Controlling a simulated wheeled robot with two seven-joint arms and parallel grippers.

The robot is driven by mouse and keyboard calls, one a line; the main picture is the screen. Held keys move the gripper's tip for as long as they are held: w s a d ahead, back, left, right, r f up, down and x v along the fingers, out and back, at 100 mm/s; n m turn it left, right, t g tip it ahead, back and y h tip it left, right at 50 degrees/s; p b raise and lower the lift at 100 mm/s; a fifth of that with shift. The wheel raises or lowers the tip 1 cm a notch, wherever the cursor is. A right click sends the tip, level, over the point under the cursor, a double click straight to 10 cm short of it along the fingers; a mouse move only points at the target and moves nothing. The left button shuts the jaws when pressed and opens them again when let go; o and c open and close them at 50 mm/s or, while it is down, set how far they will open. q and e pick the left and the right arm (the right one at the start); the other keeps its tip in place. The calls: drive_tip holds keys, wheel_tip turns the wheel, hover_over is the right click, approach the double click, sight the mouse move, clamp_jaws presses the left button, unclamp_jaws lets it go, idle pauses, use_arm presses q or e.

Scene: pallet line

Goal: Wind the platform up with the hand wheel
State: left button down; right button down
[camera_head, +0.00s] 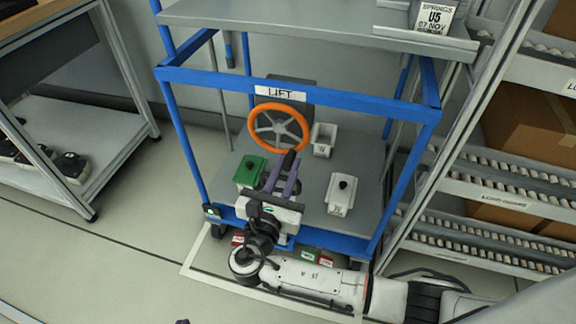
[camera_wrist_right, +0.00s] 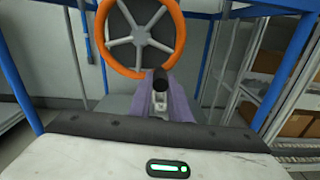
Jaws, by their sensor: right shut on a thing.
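The orange hand wheel (camera_head: 302,131) with grey spokes stands upright inside the blue lift frame (camera_head: 345,101), below the LIFT label (camera_head: 281,92). It also fills the upper middle of the right wrist view (camera_wrist_right: 178,42). A black crank handle (camera_head: 289,158) sticks out from the wheel's lower rim. My right gripper (camera_head: 284,175) has its purple fingers shut on this handle; the dark handle end shows between them in the right wrist view (camera_wrist_right: 160,77). The grey upper platform (camera_head: 290,22) lies above the frame.
On the grey lower deck (camera_head: 312,200) are a green box (camera_head: 248,172), a small open white bin (camera_head: 324,138) and a white container (camera_head: 341,194) with a black knob. A roller rack (camera_head: 500,188) stands close on the right, a workbench (camera_head: 95,122) on the left.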

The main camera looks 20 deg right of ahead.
drive_tip(key=c, duration=1.6)
unclamp_jaws()
drive_tip(key=shift+w+a+r, duration=0.15)
drive_tip(key=shift+a+r, duration=0.25)
drive_tip(key=shift+a, duration=0.05)
drive_tip(key=shift+c, duration=0.2)
drive_tip(key=shift+d+f, duration=0.15)
drive_tip(key=shift+d, duration=0.05)
drive_tip(key=p+v, duration=0.2)
drive_tip(key=v, duration=0.8)
drive_tip(key=shift+a, duration=0.15)
